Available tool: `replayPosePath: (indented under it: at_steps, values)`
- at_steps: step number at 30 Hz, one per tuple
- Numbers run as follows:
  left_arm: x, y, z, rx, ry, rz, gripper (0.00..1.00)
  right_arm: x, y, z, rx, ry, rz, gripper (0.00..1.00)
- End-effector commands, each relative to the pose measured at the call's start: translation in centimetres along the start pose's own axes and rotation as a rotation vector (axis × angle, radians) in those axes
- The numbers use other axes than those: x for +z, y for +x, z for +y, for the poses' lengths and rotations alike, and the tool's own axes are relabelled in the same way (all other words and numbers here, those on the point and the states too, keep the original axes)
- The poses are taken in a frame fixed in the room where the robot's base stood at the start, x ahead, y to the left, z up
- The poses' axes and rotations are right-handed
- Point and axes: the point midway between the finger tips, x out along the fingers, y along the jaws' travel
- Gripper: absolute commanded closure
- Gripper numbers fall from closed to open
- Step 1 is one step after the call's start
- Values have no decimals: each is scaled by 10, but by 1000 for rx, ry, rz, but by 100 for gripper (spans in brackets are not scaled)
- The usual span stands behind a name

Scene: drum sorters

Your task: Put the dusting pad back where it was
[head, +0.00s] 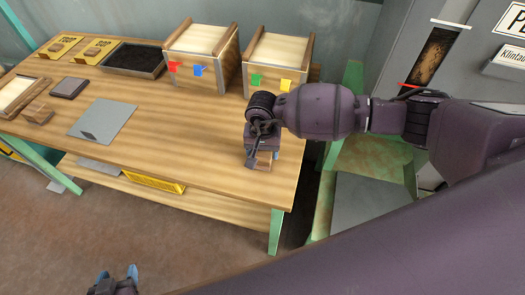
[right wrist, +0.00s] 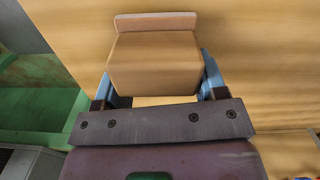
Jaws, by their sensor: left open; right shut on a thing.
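My right gripper (head: 262,160) is over the right front part of the wooden table (head: 190,130). It is shut on a tan block with a paler slab along one side, which I take to be the dusting pad (head: 265,156). In the right wrist view the pad (right wrist: 153,65) sits between the blue fingers of the gripper (right wrist: 157,88), over the wood surface. I cannot tell whether it touches the table. My left gripper (head: 118,271) is open and empty, low at the bottom of the head view, off the table's front.
Two wooden bins (head: 197,70) (head: 277,78) with coloured flags stand at the back. A dark tray (head: 133,72), yellow boards (head: 97,58), a dark pad (head: 69,88), a wooden block (head: 37,113) and a grey sheet (head: 103,115) lie left. The table's middle is clear.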

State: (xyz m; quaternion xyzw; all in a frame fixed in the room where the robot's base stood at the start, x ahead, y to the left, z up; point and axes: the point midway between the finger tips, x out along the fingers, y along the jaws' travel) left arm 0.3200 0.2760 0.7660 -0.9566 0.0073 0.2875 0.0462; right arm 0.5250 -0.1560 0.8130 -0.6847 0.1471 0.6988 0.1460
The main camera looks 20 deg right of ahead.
Motion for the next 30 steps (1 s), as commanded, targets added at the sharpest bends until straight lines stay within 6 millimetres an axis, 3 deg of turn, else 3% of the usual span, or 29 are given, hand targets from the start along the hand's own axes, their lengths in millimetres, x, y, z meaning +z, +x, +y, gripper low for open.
replayPosePath:
  at_steps: [12, 13, 17, 30]
  values:
    - [9, -2, 0, -2, -1, -14, 41, 0, 9, 0, 0, 0, 0, 83]
    - [8, -2, 0, -2, -1, -14, 41, 0, 8, 0, -1, 0, 0, 30]
    - [8, -2, 0, -2, -1, -14, 41, 0, 8, 0, -1, 0, 1, 10]
    - [2, -1, 0, -1, 0, -3, 41, -1, -2, 0, -1, -1, 3, 8]
